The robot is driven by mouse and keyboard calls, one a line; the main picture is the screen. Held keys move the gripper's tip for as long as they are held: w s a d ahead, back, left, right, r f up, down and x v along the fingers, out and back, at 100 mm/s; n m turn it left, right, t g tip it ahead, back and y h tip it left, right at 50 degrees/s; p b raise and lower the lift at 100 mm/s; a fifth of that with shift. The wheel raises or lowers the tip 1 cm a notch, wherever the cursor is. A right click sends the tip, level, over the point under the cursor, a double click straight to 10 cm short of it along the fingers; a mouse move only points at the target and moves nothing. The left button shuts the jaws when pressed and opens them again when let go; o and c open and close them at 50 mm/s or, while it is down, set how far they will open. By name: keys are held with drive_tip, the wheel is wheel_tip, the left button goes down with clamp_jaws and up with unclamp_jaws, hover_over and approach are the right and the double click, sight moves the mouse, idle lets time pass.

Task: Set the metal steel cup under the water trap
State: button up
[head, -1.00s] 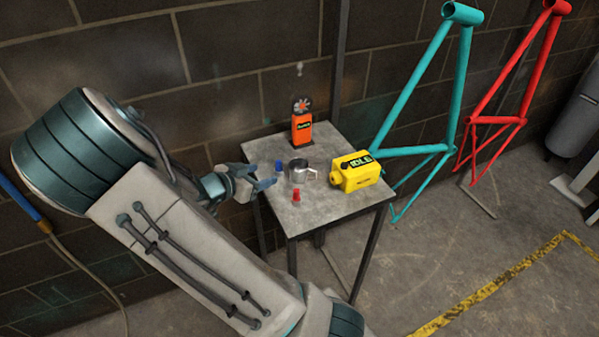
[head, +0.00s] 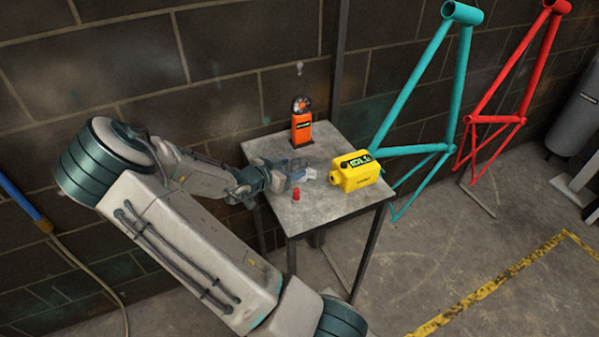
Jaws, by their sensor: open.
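The metal steel cup (head: 309,174) stands on the small grey table, largely hidden by my gripper; its handle side shows at the right. My gripper (head: 294,171) is open and reaches in from the left at the cup, low over the table top. Its fingers overlap the cup in the picture; I cannot tell whether they touch it. A small pale fitting (head: 299,68) is on the wall above the table; it is too small to tell whether it is the water trap.
The grey table (head: 337,205) also holds a yellow device (head: 356,171) close right of the cup, a red small item (head: 296,194) in front, and an orange meter (head: 302,124) behind. A teal bike frame (head: 411,95) stands right of the table. The table's front is clear.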

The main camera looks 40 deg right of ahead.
drive_tip(key=shift+x, duration=1.1)
drive_tip(key=shift+r, duration=0.1)
drive_tip(key=c, duration=0.7)
drive_tip(key=shift+r, duration=0.1)
drive_tip(key=shift+c, duration=0.2)
